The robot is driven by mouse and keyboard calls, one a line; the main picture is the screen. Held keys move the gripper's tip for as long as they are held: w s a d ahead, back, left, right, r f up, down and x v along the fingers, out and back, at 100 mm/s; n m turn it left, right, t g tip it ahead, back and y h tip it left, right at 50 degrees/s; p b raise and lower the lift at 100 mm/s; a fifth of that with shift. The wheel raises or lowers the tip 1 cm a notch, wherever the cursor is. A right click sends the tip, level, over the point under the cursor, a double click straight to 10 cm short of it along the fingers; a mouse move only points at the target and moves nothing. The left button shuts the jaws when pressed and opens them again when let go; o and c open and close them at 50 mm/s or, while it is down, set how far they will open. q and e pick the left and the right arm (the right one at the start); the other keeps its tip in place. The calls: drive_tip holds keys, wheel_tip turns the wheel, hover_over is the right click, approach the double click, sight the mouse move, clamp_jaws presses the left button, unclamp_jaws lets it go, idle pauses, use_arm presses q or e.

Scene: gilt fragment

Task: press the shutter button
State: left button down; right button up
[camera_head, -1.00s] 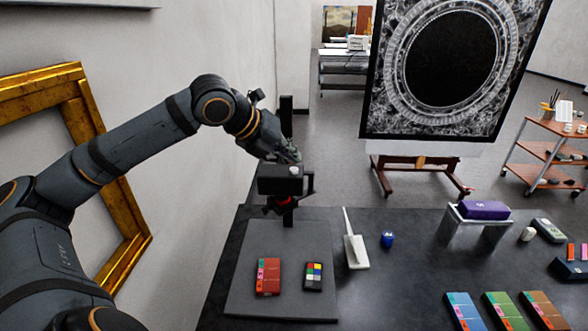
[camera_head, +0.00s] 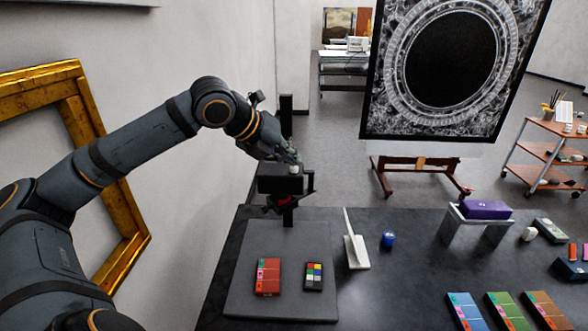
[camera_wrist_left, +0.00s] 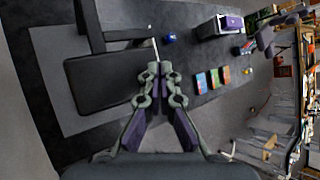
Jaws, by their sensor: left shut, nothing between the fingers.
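A black camera (camera_head: 279,184) sits on a dark copy stand above a grey base board (camera_head: 255,247) on the table's left side. A small pale round spot (camera_head: 294,169) on top of the camera looks like the shutter button. My left gripper (camera_head: 293,159) is shut and empty, fingers pointing down right at the camera's top, very close to that spot. I cannot tell whether they touch. In the left wrist view, the closed fingertips (camera_wrist_left: 153,74) lie beside the right end of the black camera body (camera_wrist_left: 105,80); the button does not show clearly there. My right gripper is not in view.
A red card box (camera_head: 267,277) and a colour chart (camera_head: 314,276) lie on the board. A white upright tool (camera_head: 355,251), a blue item (camera_head: 388,239) and a stand with a purple block (camera_head: 484,210) stand to the right. A gilt frame (camera_head: 75,113) leans left.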

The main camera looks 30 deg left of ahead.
sight(291, 168)
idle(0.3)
use_arm(q)
drive_tip(key=shift+f+b, duration=0.4)
drive_tip(key=shift+r, duration=0.1)
idle(0.4)
drive_tip(key=shift+r+p, duration=0.65)
drive_tip(key=shift+p, duration=0.05)
drive_tip(key=shift+r, duration=0.1)
wheel_tip(291, 168, up, 5)
drive_tip(key=p, duration=0.5)
drive_tip(key=shift+r, duration=0.1)
